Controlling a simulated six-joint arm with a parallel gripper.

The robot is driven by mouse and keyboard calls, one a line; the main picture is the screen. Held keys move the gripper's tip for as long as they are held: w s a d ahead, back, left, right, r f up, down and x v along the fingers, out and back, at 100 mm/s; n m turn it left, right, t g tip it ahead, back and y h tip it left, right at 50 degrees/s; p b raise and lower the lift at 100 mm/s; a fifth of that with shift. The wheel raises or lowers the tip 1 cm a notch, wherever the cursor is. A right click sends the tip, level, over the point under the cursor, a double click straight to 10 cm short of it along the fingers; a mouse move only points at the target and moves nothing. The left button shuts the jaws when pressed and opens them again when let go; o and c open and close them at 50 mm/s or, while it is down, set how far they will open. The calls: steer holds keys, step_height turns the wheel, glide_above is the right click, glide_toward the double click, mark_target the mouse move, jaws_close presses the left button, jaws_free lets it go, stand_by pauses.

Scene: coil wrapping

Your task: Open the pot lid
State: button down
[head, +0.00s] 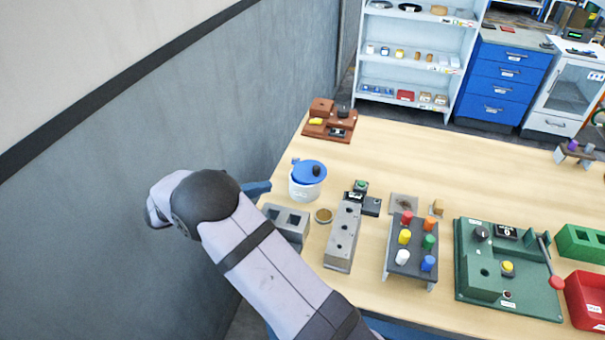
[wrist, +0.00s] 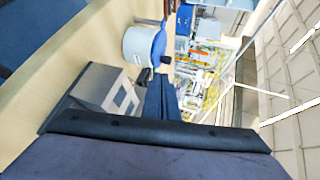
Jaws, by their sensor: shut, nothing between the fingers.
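A white pot (head: 304,190) stands on the table near the back left, with a blue lid (head: 309,172) on top. The lid has a dark knob (head: 317,171). In the wrist view the pot (wrist: 138,44) appears turned sideways, with the lid (wrist: 159,43) edge-on and the dark knob (wrist: 166,60) sticking out. My gripper (head: 268,186) is just left of the pot in the head view, partly hidden by my arm. Its blue fingers also show in the wrist view (wrist: 163,80), shut and empty, pointing towards the knob side. I cannot tell the exact gap to the lid.
A grey block with square openings (head: 287,222) stands in front of the pot, close below my gripper. A long grey block (head: 343,237), a green-button box (head: 361,190) and a rack of coloured pegs (head: 411,249) stand to the right. A wall is at the left.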

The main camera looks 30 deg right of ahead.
mark_target(313, 172)
steer(key=shift+s+r, duration=0.1)
steer(key=shift+s, duration=0.1)
steer(key=shift+w+d+p, duration=0.15)
steer(key=shift+d+p, duration=0.3)
steer(key=shift+d, duration=0.3)
steer(key=p+x, duration=0.2)
steer(key=x, duration=0.2)
steer(key=p+x, duration=0.2)
steer(key=x, duration=0.2)
steer(key=p+x, duration=0.2)
steer(key=x, duration=0.2)
steer(key=shift+d+r, duration=0.3)
steer(key=shift+d, duration=0.15)
